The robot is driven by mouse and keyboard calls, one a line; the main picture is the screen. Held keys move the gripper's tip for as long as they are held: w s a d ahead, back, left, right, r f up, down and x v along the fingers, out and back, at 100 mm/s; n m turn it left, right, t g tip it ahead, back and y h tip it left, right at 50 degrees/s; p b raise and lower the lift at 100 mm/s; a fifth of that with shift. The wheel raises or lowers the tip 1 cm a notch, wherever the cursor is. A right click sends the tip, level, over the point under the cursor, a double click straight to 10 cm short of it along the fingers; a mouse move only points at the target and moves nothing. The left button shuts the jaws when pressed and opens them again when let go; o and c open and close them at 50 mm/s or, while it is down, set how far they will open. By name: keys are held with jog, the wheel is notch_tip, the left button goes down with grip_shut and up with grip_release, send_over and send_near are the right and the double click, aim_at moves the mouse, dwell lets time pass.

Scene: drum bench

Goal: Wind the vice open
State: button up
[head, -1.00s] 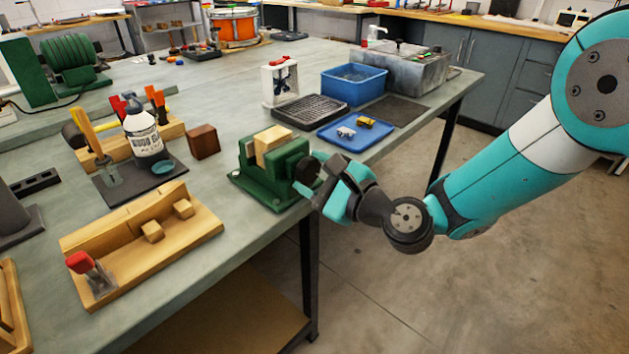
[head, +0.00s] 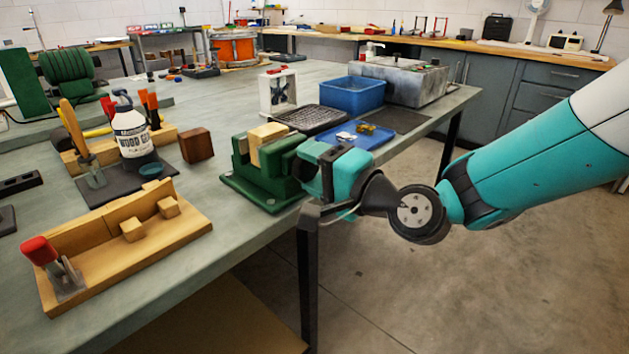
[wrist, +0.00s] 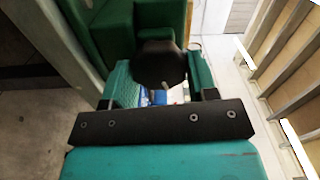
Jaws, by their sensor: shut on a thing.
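The green vice (head: 262,170) stands at the bench's front edge, with a pale wooden block (head: 268,143) between its wood-lined jaws. My gripper (head: 304,168) is at the vice's right end, off the bench edge. In the wrist view, my gripper (wrist: 158,75) is shut around a dark round knob or handle (wrist: 160,62) in front of the green vice body (wrist: 158,14). In the head view the gripper hides most of that handle. Whether the block is tight in the jaws cannot be told.
A wooden jig (head: 125,240) with a red-handled clamp lies left of the vice. A glue bottle (head: 133,135) and a brown block (head: 196,145) stand behind it. A blue tray (head: 358,148) and blue bin (head: 352,94) are behind my gripper. Open floor lies right of the bench.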

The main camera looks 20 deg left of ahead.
jog(key=n+b, duration=0.6)
jog(key=shift+a+f+n, duration=0.1)
jog(key=shift+n, duration=0.2)
jog(key=n+b, duration=0.3)
jog(key=n, duration=0.1)
jog(key=shift+s+r+b, duration=0.15)
jog(key=shift+r+b, duration=0.05)
jog(key=shift+b, duration=0.15)
jog(key=shift+r, duration=0.1)
jog(key=o, duration=0.9)
jog(key=shift+d, duration=0.45)
jog(key=b+v, duration=0.2)
jog(key=v, duration=1.4)
jog(key=shift+s+d, duration=0.2)
jog(key=shift+d, duration=0.05)
